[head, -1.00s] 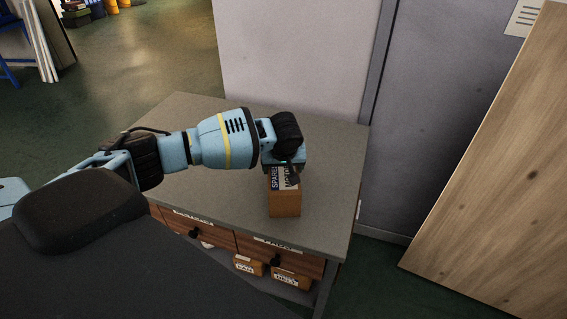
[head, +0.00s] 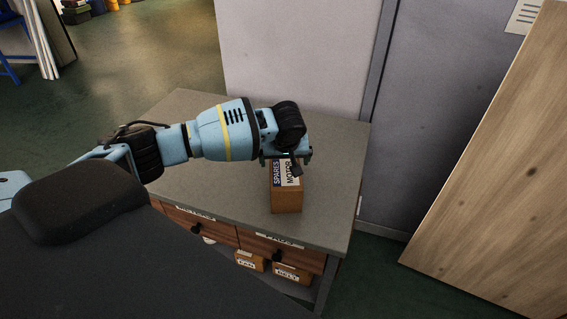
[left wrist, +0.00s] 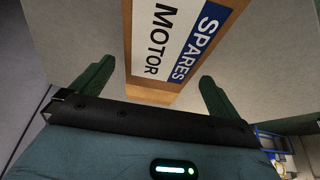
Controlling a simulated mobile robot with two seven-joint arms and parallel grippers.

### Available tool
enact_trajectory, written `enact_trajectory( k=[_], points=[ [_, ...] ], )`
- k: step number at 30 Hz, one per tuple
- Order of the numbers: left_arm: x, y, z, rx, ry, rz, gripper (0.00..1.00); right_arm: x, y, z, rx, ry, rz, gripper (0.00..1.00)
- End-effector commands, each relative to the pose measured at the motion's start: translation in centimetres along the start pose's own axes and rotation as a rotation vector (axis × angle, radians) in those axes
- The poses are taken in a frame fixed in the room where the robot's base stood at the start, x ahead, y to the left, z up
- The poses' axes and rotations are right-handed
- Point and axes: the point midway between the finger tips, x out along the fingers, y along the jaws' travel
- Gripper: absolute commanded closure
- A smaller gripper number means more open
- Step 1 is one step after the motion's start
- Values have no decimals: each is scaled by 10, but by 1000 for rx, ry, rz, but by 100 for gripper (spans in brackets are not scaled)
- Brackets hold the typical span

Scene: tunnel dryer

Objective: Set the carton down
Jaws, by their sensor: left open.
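The carton (head: 287,199) is a small brown box with a white and blue label reading "SPARES MOTOR". It stands upright on the grey top of the cabinet (head: 215,190), near the front edge. In the left wrist view the carton (left wrist: 150,94) shows its labelled top between and beyond the two green fingers. My left gripper (head: 287,160) is just above and behind the carton in the head view. It also shows in the left wrist view (left wrist: 152,92), with its fingers spread wide and a gap on each side of the carton. My right gripper is not in view.
The cabinet has labelled drawers with dark knobs (head: 275,256) and a lower shelf with small cartons (head: 292,274). A wooden panel (head: 500,170) leans at the right. A pale wall (head: 300,50) stands behind. The cabinet top left of the carton is clear.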

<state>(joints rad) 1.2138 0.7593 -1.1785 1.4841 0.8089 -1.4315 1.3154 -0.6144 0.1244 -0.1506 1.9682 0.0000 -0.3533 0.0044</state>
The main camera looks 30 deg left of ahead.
Motion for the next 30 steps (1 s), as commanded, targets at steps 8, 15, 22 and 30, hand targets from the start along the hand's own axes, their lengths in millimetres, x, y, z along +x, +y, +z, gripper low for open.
enact_trajectory(
  k=[8,15,22,30],
  points=[
    [-62,1,-3,-2,8,7,0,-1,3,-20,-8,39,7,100],
    [-88,0,-1,-1,2,3,0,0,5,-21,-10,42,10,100],
    [-94,0,-1,0,1,1,0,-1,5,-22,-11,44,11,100],
    [-94,0,-1,-1,1,1,0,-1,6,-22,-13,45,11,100]
  ],
)
